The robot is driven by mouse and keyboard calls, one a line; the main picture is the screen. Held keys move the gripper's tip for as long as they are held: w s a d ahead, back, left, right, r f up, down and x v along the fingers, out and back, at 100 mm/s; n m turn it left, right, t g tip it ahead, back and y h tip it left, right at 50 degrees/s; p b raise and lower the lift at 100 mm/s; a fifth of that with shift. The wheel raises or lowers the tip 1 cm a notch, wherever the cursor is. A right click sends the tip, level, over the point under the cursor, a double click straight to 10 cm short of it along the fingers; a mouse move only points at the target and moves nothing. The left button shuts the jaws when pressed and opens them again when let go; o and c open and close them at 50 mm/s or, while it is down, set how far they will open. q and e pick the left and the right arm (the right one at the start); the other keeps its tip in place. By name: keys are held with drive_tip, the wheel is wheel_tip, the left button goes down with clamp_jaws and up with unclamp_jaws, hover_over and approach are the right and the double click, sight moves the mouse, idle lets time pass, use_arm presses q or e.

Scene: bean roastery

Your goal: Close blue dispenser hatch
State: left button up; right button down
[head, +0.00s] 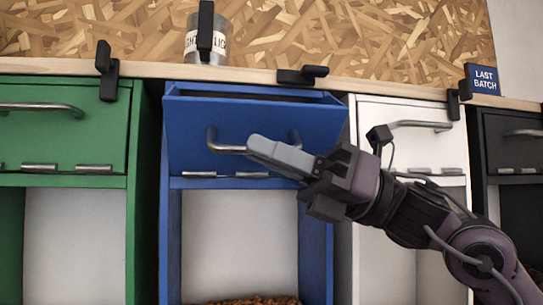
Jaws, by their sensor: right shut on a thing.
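The blue hatch (255,115) of the blue dispenser (172,240) is ajar. Its top edge tilts out toward me, leaving a dark gap below the wooden counter edge, and hinges show along its bottom. A metal bar handle (226,149) is on its front. My right gripper (276,157) comes in from the right and is shut on the handle near its right part. The fingers hide part of the handle and the hatch's lower right. My left gripper is not in view.
A labelled can (223,44) stands on the counter. Green (60,125), white (425,145) and black (515,145) hatches flank it, closed. Brown beans (255,300) lie below.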

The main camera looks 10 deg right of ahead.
sight(267, 126)
drive_tip(key=r+m+t+p, duration=0.1)
drive_tip(key=m, duration=0.1)
drive_tip(key=w+r+m+t, duration=0.1)
drive_tip(key=m, duration=0.1)
drive_tip(key=shift+r+m+t+h+p, duration=0.3)
drive_tip(key=shift+r+m+h+p, duration=0.05)
drive_tip(key=shift+m+h, duration=0.05)
drive_tip(key=m, duration=0.1)
drive_tip(key=r+m+t, duration=0.1)
drive_tip(key=shift+w+m+h+p, duration=0.3)
drive_tip(key=shift+w+p, duration=0.05)
drive_tip(key=shift+p, duration=0.05)
drive_tip(key=shift+w+r+m, duration=0.15)
drive_tip(key=shift+w+m, duration=0.15)
drive_tip(key=shift+m, duration=0.4)
drive_tip(key=c, duration=1.5)
unclamp_jaws()
